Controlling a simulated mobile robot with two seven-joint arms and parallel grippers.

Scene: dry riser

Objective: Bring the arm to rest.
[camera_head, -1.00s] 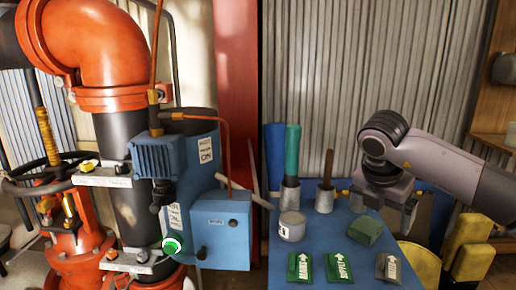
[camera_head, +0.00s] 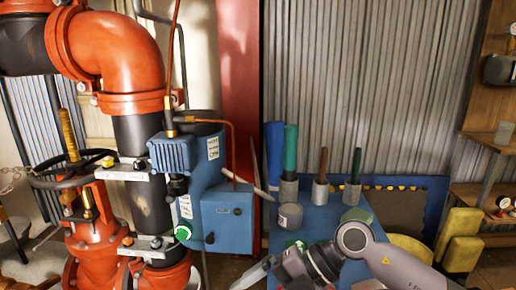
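My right arm comes in from the lower right and reaches left, low across the front of the blue table (camera_head: 318,222). My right gripper (camera_head: 258,270) is at the bottom of the view, at the table's front left. Its fingers are small and seen from the side, so I cannot tell whether they are open or shut. No held thing shows. My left arm and gripper are not in view.
Orange pipework (camera_head: 130,52) and a blue pump unit (camera_head: 228,218) with a lit green button (camera_head: 182,233) stand left. The table holds a grey can (camera_head: 290,216), several upright handles in holders and a green block (camera_head: 357,215). My arm hides the table's front.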

